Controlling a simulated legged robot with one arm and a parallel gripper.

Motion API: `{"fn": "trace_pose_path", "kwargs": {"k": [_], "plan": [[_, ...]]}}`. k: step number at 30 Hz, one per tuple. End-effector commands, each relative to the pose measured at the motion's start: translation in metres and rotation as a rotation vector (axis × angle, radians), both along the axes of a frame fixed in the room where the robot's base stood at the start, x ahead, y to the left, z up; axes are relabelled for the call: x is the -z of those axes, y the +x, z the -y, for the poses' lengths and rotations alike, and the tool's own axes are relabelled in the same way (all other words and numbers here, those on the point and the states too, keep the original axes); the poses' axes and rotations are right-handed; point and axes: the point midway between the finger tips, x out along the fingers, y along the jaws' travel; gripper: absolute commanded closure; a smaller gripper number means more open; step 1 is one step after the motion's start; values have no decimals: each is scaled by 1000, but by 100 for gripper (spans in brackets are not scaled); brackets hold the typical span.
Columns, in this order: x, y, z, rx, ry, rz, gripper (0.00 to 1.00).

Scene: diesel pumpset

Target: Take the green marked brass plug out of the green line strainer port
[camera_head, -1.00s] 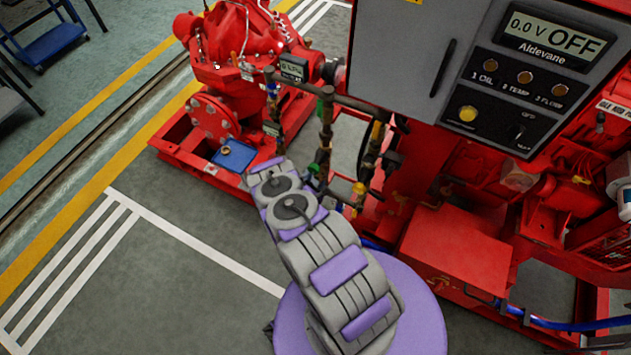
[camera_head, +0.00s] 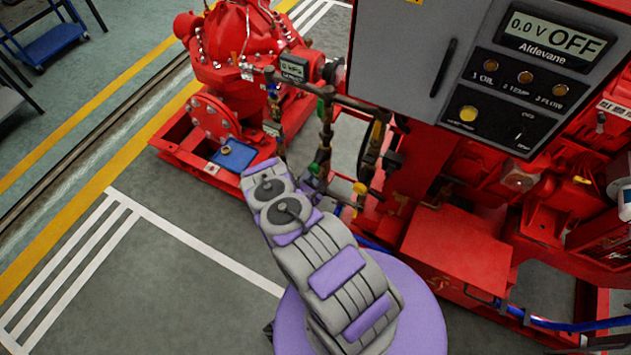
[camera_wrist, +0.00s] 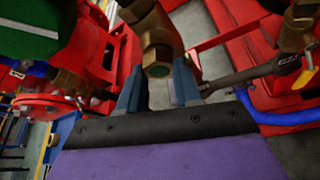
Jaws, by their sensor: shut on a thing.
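In the wrist view, the green marked brass plug (camera_wrist: 157,62) has a hex head with a dull green end face. It sits at the lower end of the brass strainer body (camera_wrist: 150,22); I see no clear gap between them. The blue fingers of my gripper (camera_wrist: 158,70) stand on both sides of the plug and are shut on it. In the head view, my arm hides the plug and most of my gripper. Upright pipework with green parts (camera_head: 324,156) shows just beyond my wrist.
Another brass fitting (camera_wrist: 298,28) with a yellow tag (camera_wrist: 303,78) is at the right of the wrist view. A blue tray (camera_head: 234,156) lies on the red skid. The grey control cabinet (camera_head: 400,50) stands above the pipework. Open floor (camera_head: 150,280) is at left.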

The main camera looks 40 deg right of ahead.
Motion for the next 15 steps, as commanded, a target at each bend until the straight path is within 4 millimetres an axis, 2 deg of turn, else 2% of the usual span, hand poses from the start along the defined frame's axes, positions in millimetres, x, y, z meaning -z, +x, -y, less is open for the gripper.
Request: {"fn": "trace_pose_path", "kwargs": {"k": [9, 15], "plan": [[-2, 3, 0, -1, -124, -286, 100], [-1, 3, -1, -2, -148, -352, 100]]}}
